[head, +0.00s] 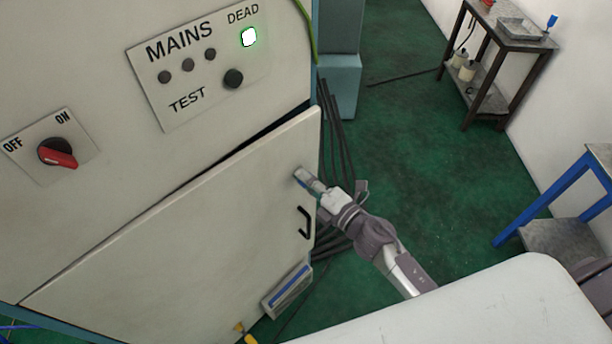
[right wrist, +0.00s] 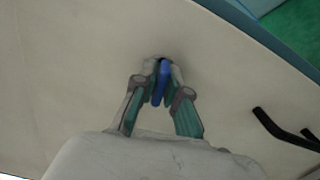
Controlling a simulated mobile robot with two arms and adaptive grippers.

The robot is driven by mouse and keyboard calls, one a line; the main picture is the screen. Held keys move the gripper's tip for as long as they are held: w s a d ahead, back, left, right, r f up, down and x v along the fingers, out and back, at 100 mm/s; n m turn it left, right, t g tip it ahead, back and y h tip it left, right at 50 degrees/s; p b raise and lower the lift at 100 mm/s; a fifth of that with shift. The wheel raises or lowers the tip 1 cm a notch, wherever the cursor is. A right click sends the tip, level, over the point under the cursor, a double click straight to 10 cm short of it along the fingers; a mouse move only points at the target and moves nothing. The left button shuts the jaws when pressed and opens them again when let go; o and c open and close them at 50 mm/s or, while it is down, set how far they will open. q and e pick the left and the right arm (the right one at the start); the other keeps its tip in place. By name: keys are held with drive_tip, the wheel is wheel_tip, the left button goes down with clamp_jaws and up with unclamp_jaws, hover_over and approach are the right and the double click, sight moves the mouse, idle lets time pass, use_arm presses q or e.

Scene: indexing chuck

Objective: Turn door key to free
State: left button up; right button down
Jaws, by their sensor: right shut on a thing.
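The cabinet door (head: 215,225) is a large pale panel in the head view. The blue door key (right wrist: 161,85) stands in the door face in the right wrist view. My right gripper (head: 301,177) is at the door's right side, above the black handle (head: 305,222). In the right wrist view its fingers are closed on the blue key, one on each side. The lock around the key is mostly hidden by the fingertips. My left gripper is not in view.
Above the door are a MAINS panel (head: 205,95) with a lit DEAD lamp (head: 249,37) and a red OFF/ON switch (head: 58,154). Black cables (head: 340,135) hang behind the door's right edge. A blue-framed stand (head: 545,205) is at right. Green floor lies between.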

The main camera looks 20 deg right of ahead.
drive_tip(key=shift+m, duration=0.6)
drive_tip(key=c, duration=1.3)
unclamp_jaws()
drive_tip(key=shift+o, duration=0.2)
drive_tip(key=shift+s, duration=0.1)
drive_tip(key=shift+s+d+f, duration=0.1)
drive_tip(key=shift+s+d, duration=0.1)
drive_tip(key=shift+s, duration=0.1)
drive_tip(key=v, duration=1.1)
